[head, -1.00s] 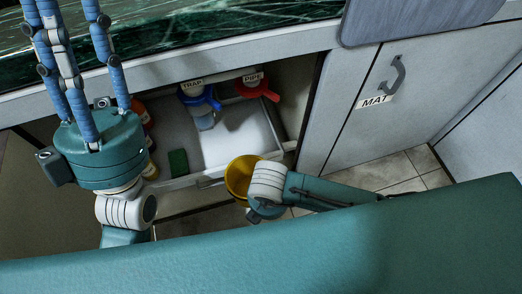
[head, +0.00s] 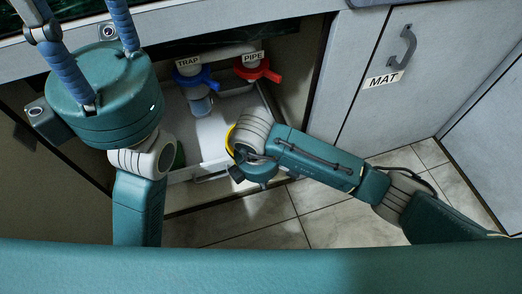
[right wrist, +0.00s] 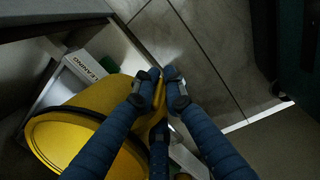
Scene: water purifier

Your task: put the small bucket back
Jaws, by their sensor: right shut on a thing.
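The small yellow bucket (head: 230,141) shows only as a thin yellow rim in the head view; my right wrist hides the rest. The right wrist view shows it tilted (right wrist: 65,142). My right gripper (right wrist: 160,86) is shut on its rim. In the head view the bucket overlaps the white pull-out tray (head: 212,172) under the counter; whether it touches the tray is unclear. My left gripper (head: 88,48) is at the upper left, its blue fingers apart and seemingly empty, with the tips out of frame.
A blue valve (head: 196,80) labelled TRAP and a red valve (head: 258,70) labelled PIPE hang above the tray. A green block (head: 179,156) lies at the tray's left. A cabinet door labelled MAT (head: 375,100) is closed at the right. The tiled floor (head: 340,218) is clear.

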